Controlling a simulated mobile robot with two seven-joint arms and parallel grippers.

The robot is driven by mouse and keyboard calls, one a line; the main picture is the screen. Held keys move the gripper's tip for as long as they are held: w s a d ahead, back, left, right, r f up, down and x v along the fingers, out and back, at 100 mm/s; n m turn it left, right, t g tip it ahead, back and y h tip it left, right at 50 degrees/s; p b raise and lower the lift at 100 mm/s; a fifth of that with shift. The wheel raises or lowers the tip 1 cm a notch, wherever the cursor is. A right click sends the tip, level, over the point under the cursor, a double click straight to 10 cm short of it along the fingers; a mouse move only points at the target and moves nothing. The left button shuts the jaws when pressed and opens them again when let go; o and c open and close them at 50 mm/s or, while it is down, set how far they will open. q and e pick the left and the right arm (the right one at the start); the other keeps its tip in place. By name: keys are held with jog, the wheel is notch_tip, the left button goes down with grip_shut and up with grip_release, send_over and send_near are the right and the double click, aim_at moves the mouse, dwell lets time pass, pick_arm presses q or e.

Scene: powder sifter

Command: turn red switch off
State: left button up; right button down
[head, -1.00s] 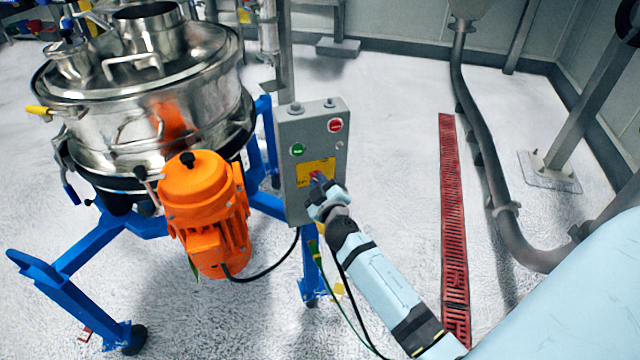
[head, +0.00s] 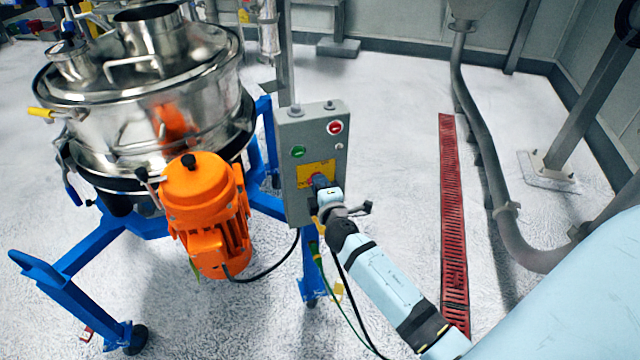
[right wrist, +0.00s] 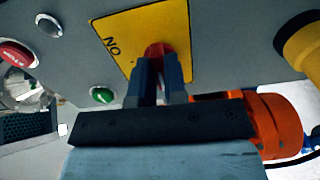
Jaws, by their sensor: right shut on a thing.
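The red switch (right wrist: 158,49) sits on a yellow plate (right wrist: 178,25) on the grey control box. In the right wrist view the two fingers of my right gripper (right wrist: 160,65) are closed on the red switch, one on each side. The word "ON" shows on the yellow plate to the left of the switch. In the head view my right gripper (head: 321,183) is at the lower part of the control box (head: 303,125) and hides most of the switch. My left gripper is not in view.
A green button (head: 298,152) and a red stop button (head: 335,127) are on the box above the switch. The orange motor (head: 205,210) and steel sifter (head: 160,125) stand to the left, on a blue frame. Open floor lies to the right, with a red grating (head: 453,220).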

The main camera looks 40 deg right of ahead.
jog(key=shift+d+r+n, duration=0.1)
jog(key=shift+r+n, duration=0.05)
jog(key=shift+n, duration=0.15)
dwell(0.4)
jog(key=c, duration=1.2)
grip_release()
jog(key=shift+o, duration=0.2)
pick_arm(q)
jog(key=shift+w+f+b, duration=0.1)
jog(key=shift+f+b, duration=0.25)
jog(key=shift+b, duration=0.6)
pick_arm(e)
jog(key=v, duration=1.3)
jog(key=shift+s+a, duration=0.25)
jog(key=shift+s, duration=0.1)
